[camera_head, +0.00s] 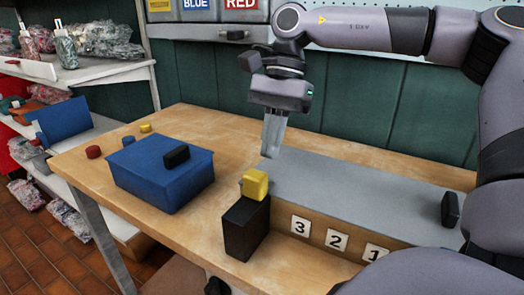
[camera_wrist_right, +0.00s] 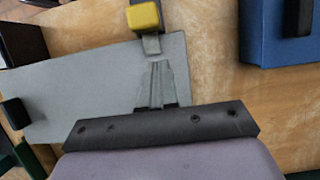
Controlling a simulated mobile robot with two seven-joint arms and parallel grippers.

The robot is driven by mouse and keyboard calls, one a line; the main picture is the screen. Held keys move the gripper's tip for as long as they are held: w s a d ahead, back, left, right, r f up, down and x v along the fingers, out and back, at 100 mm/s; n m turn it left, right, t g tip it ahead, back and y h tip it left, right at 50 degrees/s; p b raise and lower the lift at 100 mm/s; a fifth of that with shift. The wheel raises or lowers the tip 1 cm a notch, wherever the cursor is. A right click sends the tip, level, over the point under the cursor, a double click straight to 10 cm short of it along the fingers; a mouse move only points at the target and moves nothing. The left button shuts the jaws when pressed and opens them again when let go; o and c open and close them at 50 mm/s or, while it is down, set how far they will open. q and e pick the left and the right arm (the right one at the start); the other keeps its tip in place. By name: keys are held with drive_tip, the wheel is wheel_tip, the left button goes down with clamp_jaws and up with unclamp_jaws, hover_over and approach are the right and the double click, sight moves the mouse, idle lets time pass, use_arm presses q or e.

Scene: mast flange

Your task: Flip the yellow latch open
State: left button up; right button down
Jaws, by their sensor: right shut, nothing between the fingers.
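The yellow latch (camera_head: 255,185) is a small yellow block at the top of a black post (camera_head: 244,228), at the left front corner of a long grey-topped box (camera_head: 340,184). It also shows in the wrist view (camera_wrist_right: 144,17), beyond my fingertips. My right gripper (camera_head: 272,153) points down over the grey box's left end, behind the latch. Its fingers are shut and empty, apart from the latch; they show in the wrist view too (camera_wrist_right: 156,66). Whether the fingertips touch the grey top is unclear. My left gripper is not in view.
A blue box (camera_head: 152,180) with a black handle (camera_head: 176,155) stands left of the latch. Small red and yellow pieces lie behind it. The grey box's front bears number tags (camera_head: 336,239), and a black knob (camera_head: 450,208) stands at its right end. Bare tabletop (camera_head: 215,130) lies between.

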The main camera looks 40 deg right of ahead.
sight(246, 174)
drive_tip(key=shift+s+a+r, duration=0.15)
drive_tip(key=shift+s+a, duration=0.05)
drive_tip(key=shift+a, duration=0.6)
drive_tip(key=shift+s+a+r, duration=0.1)
drive_tip(key=shift+s+a, duration=0.1)
drive_tip(key=shift+a, duration=0.6)
drive_tip(key=a, duration=0.1)
drive_tip(key=s+a, duration=0.1)
drive_tip(key=a, duration=0.1)
drive_tip(key=shift+a+b, duration=0.25)
drive_tip(key=shift+b, duration=0.1)
drive_tip(key=p+v, duration=0.1)
drive_tip(key=v, duration=0.6)
